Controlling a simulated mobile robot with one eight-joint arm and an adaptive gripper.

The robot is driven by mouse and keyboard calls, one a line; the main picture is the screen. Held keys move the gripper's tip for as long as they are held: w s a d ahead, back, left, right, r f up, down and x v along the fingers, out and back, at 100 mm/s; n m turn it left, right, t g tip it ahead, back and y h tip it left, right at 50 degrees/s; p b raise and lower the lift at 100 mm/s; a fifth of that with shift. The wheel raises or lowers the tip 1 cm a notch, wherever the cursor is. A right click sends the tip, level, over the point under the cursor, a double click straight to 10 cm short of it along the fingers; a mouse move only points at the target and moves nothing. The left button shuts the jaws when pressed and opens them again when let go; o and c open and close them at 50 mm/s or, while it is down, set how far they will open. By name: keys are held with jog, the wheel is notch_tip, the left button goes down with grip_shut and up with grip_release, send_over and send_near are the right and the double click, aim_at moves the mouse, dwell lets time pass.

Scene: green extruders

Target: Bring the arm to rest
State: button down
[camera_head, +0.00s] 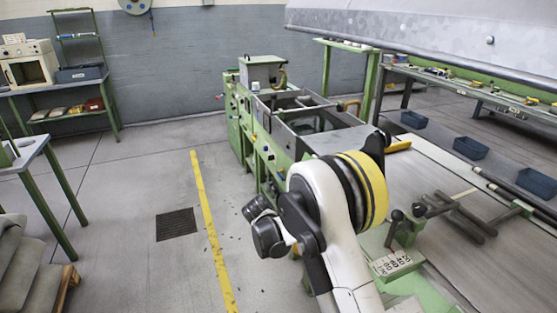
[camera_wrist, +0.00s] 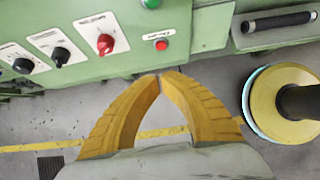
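My arm (camera_head: 328,205), white with a dark joint and a yellow band, rises from the bottom of the head view and bends beside the green machine. My gripper (camera_wrist: 159,76) shows in the wrist view as two yellow ribbed fingers whose tips meet. It is shut, with nothing visible between the fingers. The fingertips appear just below the edge of a green control panel (camera_wrist: 120,65); I cannot tell how far they are from it. In the head view I cannot make out the fingers.
The green machine (camera_head: 275,160) stands close beside my arm. The panel has a red knob (camera_wrist: 105,43) and a red button (camera_wrist: 161,45). A yellow floor line (camera_head: 210,225) and a floor grate (camera_head: 176,224) lie in the open floor to the left. A workbench (camera_head: 38,150) stands farther left.

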jog(key=s+d+r+m+t+y, duration=0.1)
jog(key=s+d+r+m, duration=0.15)
jog(key=r, duration=0.45)
jog(key=s+d+r+m+y, duration=0.1)
jog(key=s+r+m, duration=0.3)
jog(key=r, duration=0.2)
jog(key=s+d+r+m+t+y, duration=0.1)
jog(key=s+d+r+m, duration=0.15)
jog(key=r, duration=0.45)
jog(key=s+r+m+t+y, duration=0.1)
jog(key=s+r+m, duration=0.1)
jog(key=s+m, duration=0.4)
jog(key=s+r+m+t+y, duration=0.2)
jog(key=s+m, duration=0.4)
jog(key=s, duration=0.8)
jog(key=shift+d+r, duration=0.25)
jog(key=shift+r, duration=0.15)
jog(key=shift+w, duration=0.1)
